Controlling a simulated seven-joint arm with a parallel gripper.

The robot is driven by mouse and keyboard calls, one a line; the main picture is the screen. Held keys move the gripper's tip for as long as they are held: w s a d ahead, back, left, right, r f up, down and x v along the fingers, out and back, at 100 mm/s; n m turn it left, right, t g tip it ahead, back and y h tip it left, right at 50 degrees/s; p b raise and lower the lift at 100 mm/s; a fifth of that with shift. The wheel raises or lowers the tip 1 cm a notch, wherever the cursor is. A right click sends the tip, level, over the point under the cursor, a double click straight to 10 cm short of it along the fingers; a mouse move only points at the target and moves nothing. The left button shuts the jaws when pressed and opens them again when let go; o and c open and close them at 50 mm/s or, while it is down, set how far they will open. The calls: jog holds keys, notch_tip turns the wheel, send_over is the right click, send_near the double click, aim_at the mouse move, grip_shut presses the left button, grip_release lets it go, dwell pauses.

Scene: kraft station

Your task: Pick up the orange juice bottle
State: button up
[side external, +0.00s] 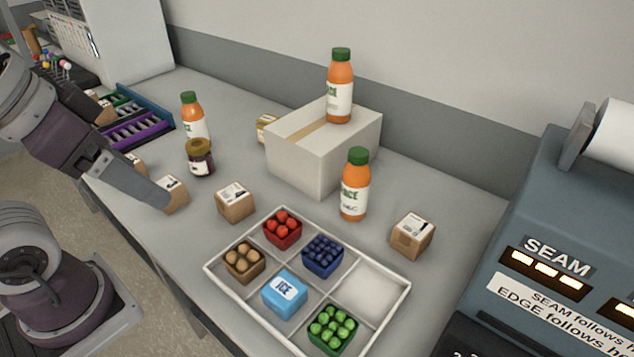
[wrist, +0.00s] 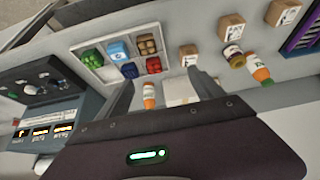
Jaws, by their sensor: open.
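Three orange juice bottles with green caps stand upright in the side view. One bottle (side external: 340,87) is on top of a white box (side external: 298,158), one bottle (side external: 354,187) is on the table by the box's right corner, and one bottle (side external: 193,118) is at the back left. My gripper (side external: 138,160) is open and empty at the left, apart from all three. In the wrist view, a bottle (wrist: 149,96) shows beyond and between my open fingers (wrist: 164,85), next to the white box (wrist: 181,92). The back-left bottle (wrist: 260,71) shows at right there. I cannot make out a third.
A dark jar (side external: 200,159) stands just in front of the back-left bottle. Small cartons (side external: 235,202) and (side external: 412,236) are on the table. A white divided tray (side external: 219,277) holds colored items. A blue-grey machine (side external: 560,240) stands at right.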

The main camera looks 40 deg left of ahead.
jog(key=w+d+t+h, duration=0.15)
jog(key=w+d, duration=0.35)
jog(key=w, duration=0.6)
jog(key=n+t, duration=0.1)
jog(key=t, duration=0.2)
send_near(356, 179)
jog(key=w+f+t, duration=0.1)
jog(key=f, duration=0.1)
jog(key=w+f+t+y, duration=0.1)
jog(key=f, duration=0.1)
jog(key=w+d+f+t+y, duration=0.1)
jog(key=f, duration=0.1)
jog(key=shift+w+f+y, duration=0.1)
jog(key=shift+w+y, duration=0.15)
jog(key=x, duration=0.7)
jog(key=shift+w+a+r, duration=0.1)
jog(key=shift+a+r, duration=0.15)
jog(key=shift+a, duration=0.1)
jog(key=shift+t, duration=0.25)
grip_shut()
